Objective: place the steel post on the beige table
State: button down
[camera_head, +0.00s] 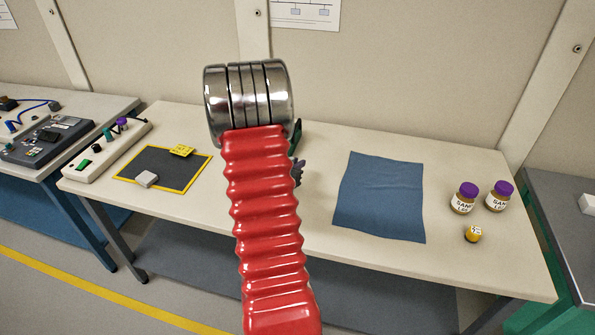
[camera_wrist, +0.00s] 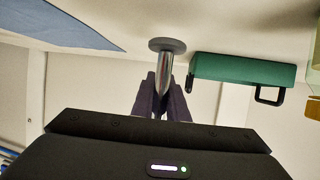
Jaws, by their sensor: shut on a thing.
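The steel post (camera_wrist: 163,70) shows in the wrist view as a shiny shaft with a round grey disc at the table end. My gripper (camera_wrist: 162,90) is shut on the shaft with its two dark fingers. The beige table (camera_head: 460,262) fills the middle of the head view; its pale top (camera_wrist: 215,25) lies just beyond the disc in the wrist view. I cannot tell whether the disc touches it. In the head view my red-sleeved arm hides the post, and only a bit of my gripper (camera_head: 299,173) shows at the arm's right side.
A green case with a black handle (camera_wrist: 243,70) stands close beside the post. A blue cloth (camera_head: 380,195) lies to the right, then two purple-lidded jars (camera_head: 465,197) and a small yellow item (camera_head: 473,234). A yellow-edged dark mat (camera_head: 160,172) lies left. The front right is clear.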

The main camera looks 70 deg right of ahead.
jog(key=shift+f, duration=1.8)
jog(key=c, duration=1.7)
grip_release()
jog(key=shift+f, duration=0.1)
jog(key=shift+c, duration=0.2)
jog(key=shift+a+r, duration=0.2)
jog(key=shift+a, duration=0.05)
jog(key=v, duration=1)
jog(key=shift+r, duration=0.1)
jog(key=shift+a+r, duration=0.25)
jog(key=shift+a, duration=0.45)
